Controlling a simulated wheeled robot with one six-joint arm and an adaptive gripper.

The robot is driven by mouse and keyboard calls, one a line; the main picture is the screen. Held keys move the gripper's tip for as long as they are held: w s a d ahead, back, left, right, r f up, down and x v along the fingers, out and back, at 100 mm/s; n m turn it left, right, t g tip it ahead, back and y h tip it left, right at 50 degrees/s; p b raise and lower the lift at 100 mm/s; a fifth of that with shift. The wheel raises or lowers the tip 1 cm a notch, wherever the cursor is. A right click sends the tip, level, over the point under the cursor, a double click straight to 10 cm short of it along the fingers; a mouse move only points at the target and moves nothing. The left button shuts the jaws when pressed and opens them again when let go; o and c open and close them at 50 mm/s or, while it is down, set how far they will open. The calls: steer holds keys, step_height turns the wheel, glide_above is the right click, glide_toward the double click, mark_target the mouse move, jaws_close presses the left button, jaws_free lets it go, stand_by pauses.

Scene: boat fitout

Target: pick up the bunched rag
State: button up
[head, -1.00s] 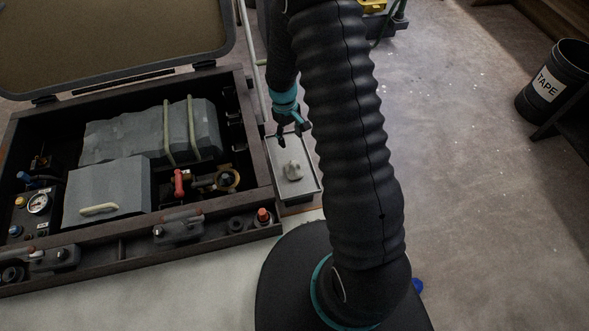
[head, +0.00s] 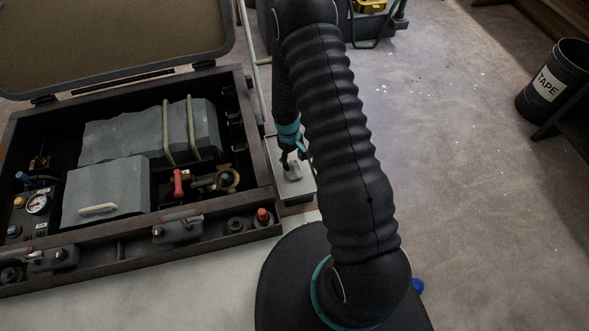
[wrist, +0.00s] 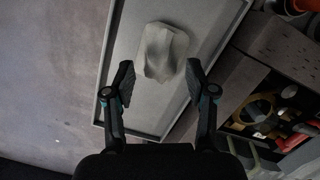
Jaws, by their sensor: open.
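The bunched rag (wrist: 161,52) is a pale grey-white lump lying in a shallow grey tray (wrist: 203,17). In the wrist view it sits just ahead of my gripper (wrist: 160,82), roughly centred between the two spread fingers. The fingers are open, and I see neither closed on the rag. In the head view my gripper (head: 291,158) is over the tray (head: 301,191), with the rag (head: 293,172) partly hidden below it. I cannot tell whether a finger touches the rag.
An open dark case (head: 262,170) with hoses, a gauge and valves stands close left of the tray. Its lid (head: 110,40) is raised behind. A black bin labelled TAPE (head: 552,85) stands far right. The floor between is mostly clear.

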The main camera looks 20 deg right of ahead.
steer(key=shift+s+f, duration=0.15)
steer(key=shift+f, duration=1)
jaws_close()
steer(key=shift+r, duration=0.15)
steer(key=shift+r, duration=0.6)
step_height(320, 180, up, 3)
steer(key=shift+f, duration=0.2)
steer(key=s+d+r, duration=0.3)
steer(key=s+r, duration=0.4)
steer(key=s, duration=0.4)
steer(key=shift+d, duration=0.2)
steer(key=shift+s, duration=0.1)
